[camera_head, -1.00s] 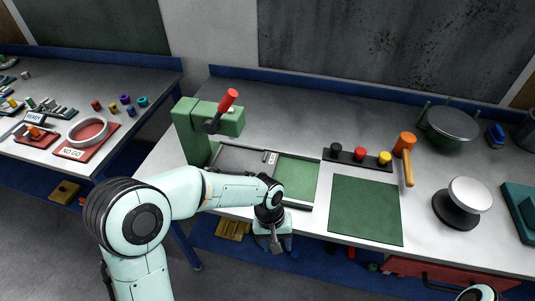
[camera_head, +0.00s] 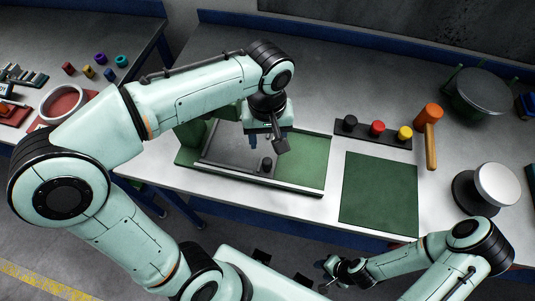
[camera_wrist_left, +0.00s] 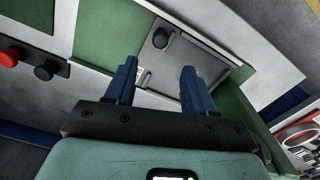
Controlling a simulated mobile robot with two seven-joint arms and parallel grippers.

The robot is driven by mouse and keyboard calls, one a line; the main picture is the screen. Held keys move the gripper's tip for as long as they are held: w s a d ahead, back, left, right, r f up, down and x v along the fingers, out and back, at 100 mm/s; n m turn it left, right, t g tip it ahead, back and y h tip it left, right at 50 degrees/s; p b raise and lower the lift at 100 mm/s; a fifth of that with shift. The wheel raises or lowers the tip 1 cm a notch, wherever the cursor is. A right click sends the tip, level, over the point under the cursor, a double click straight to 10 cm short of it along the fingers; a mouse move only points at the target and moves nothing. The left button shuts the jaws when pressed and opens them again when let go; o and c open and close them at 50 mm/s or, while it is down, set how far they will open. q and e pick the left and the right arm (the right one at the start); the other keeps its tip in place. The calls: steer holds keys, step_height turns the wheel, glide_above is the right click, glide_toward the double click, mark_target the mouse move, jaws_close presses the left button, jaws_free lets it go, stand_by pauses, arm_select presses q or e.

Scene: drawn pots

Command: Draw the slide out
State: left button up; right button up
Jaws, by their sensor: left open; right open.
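The slide is a grey plate (camera_head: 228,150) with a black knob (camera_head: 266,163) near its front right corner, lying in the green fixture base (camera_head: 312,160). In the left wrist view the slide (camera_wrist_left: 182,55) and its knob (camera_wrist_left: 160,38) show beyond my fingertips. My left gripper (camera_head: 267,143) is open and empty, above the slide and just behind the knob in the head view; its blue fingers (camera_wrist_left: 158,68) are spread apart. My left arm hides most of the press. My right gripper (camera_head: 328,275) is open and low in front of the bench.
A green mat (camera_head: 378,193) lies right of the fixture. Behind it is a black button strip (camera_head: 372,134) with black, red and yellow buttons. An orange mallet (camera_head: 429,135) and a round-topped stand (camera_head: 490,188) are further right. A side bench with parts is at left.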

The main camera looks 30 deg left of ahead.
mark_target(267, 160)
arm_select(q)
step_height(267, 160, down, 12)
steer(key=shift+r+b, duration=0.25)
steer(key=shift+b, duration=0.35)
arm_select(e)
steer(key=shift+s+f, duration=0.65)
steer(key=shift+f, duration=0.25)
arm_select(q)
jaws_close()
